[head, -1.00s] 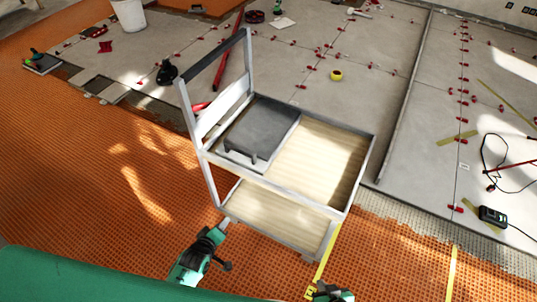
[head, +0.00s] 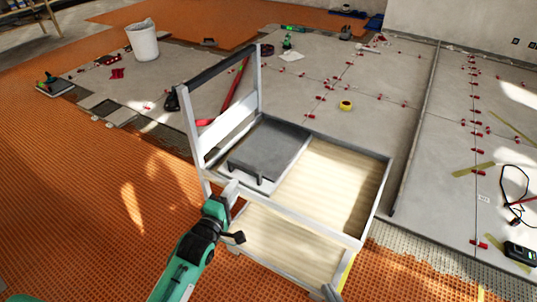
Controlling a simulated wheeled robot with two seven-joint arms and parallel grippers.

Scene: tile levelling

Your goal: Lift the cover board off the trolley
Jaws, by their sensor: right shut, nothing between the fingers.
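The trolley (head: 197,131) has a pale frame, a raised handle at the left and two levels. On its upper level a dark grey slab (head: 268,146) lies at the left, with small stubs at its near edge. A pale wood-grain board (head: 335,185) fills the right part. I cannot tell which of these is the cover board. A similar pale surface forms the lower shelf (head: 280,241). My left gripper (head: 231,190) is at the near left corner of the upper level, overlapping the frame; contact and jaw opening are unclear.
Orange matting (head: 90,215) covers the floor at the left and front. Grey tiles (head: 330,95) with red levelling pieces lie behind and right. A white bucket (head: 143,42) stands back left. A yellow tape roll (head: 346,105) lies behind the trolley.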

